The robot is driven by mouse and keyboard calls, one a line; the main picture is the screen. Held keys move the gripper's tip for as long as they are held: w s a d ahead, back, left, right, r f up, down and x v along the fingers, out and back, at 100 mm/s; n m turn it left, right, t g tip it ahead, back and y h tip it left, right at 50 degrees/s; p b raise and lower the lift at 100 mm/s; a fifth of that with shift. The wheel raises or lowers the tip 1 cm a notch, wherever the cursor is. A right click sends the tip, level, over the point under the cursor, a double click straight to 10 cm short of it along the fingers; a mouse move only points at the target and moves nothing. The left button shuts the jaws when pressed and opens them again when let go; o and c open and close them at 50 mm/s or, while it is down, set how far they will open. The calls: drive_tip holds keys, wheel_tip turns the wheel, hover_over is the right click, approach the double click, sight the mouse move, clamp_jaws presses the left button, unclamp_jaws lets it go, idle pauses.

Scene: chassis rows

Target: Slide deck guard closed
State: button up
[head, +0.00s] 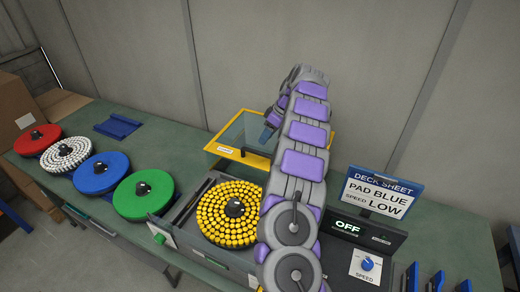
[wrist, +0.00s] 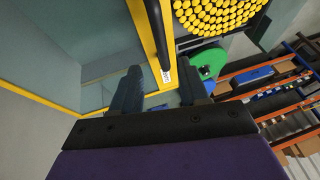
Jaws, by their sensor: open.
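The deck guard (head: 218,150) is a clear panel in a yellow frame, behind the deck. The yellow-studded pad (head: 228,210) on the deck is uncovered. A dark bar handle (head: 256,152) runs along the guard's front edge; it also shows in the wrist view (wrist: 157,35). My gripper (head: 268,134) hangs over the guard just behind the handle, partly hidden by my arm.
Green (head: 143,194), blue (head: 101,172), white-studded (head: 68,153) and red (head: 37,139) pads line the bench's left. A sign (head: 380,191) reads "PAD BLUE, SPEED LOW". The display (head: 348,226) reads OFF, above a blue speed knob (head: 367,264). My arm hides the deck's right side.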

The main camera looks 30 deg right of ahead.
drive_tip(key=x, duration=0.5)
drive_tip(key=shift+a+f, duration=0.25)
drive_tip(key=shift+f, duration=0.1)
drive_tip(key=shift+w+f, duration=0.2)
drive_tip(key=shift+f, duration=0.35)
drive_tip(key=shift+c, duration=0.2)
drive_tip(key=shift+a, duration=0.1)
clamp_jaws()
